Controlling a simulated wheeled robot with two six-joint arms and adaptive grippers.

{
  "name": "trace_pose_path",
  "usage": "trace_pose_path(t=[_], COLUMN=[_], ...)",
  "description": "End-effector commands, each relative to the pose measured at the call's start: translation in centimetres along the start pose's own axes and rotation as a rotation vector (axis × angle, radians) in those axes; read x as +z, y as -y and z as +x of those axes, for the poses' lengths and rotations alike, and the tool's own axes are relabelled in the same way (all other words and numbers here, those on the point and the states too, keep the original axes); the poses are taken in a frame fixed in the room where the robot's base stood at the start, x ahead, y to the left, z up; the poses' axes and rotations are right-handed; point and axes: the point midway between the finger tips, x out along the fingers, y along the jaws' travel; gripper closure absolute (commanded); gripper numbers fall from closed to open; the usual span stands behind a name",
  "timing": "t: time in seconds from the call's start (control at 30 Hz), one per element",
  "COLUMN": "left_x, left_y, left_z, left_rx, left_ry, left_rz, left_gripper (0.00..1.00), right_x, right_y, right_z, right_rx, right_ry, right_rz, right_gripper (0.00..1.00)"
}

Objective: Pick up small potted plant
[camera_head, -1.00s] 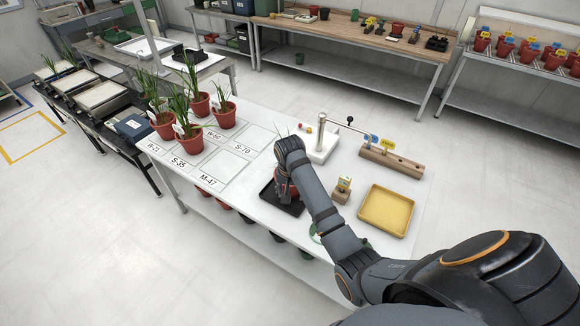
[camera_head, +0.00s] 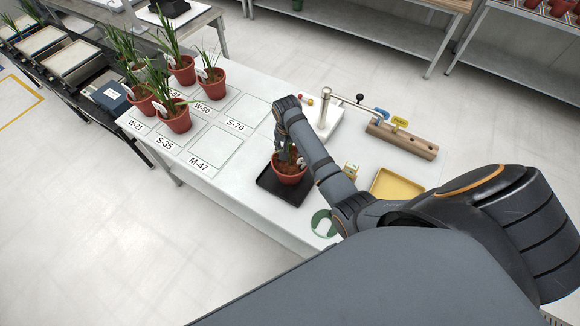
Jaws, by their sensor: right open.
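A small potted plant (camera_head: 289,176) in a red-brown pot stands on a black square tray (camera_head: 268,183) near the middle of the white table. Its soil shows, but my right arm hides most of the plant. My right gripper (camera_head: 287,152) points down at the pot's top, just above or at its rim. The gripper is open, its fingers partly hidden by the arm. I cannot tell whether it touches the pot. My left gripper is not in view.
Several taller potted plants (camera_head: 175,117) stand on the table's labelled squares at left. A white scale-like stand (camera_head: 331,117), a wooden block (camera_head: 402,139), a yellow tray (camera_head: 397,185) and a green ring (camera_head: 322,222) lie to the right. The square by S-70 (camera_head: 249,109) is bare.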

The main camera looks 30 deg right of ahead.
Motion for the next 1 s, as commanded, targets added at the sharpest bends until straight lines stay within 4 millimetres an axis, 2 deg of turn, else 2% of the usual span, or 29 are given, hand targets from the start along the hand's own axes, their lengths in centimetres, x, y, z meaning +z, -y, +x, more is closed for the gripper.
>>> trace_pose_path(t=[0.13, 0.27, 0.43, 0.57, 0.7, 1.0], left_x=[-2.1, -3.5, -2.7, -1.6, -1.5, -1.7], left_y=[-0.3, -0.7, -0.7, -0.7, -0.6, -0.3], left_z=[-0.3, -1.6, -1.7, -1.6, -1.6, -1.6], left_rx=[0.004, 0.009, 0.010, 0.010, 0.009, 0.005], left_ry=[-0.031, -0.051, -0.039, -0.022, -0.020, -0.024], left_rz=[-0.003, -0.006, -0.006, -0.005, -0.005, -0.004], left_gripper=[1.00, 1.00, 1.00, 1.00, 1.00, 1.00], right_x=[0.0, 0.2, 0.2, 0.3, 0.3, 0.3], right_y=[-0.1, -0.3, -0.3, -0.3, -0.3, -0.3], right_z=[0.4, 2.2, 4.9, 5.3, 5.3, 5.3], right_rx=[0.000, 0.003, 0.000, 0.000, -0.001, -0.001], right_ry=[0.000, 0.004, 0.000, -0.001, -0.001, -0.001], right_rz=[0.000, 0.000, 0.000, 0.000, 0.000, 0.000], right_gripper=[0.47, 0.47, 0.47, 0.47, 0.48, 0.89])
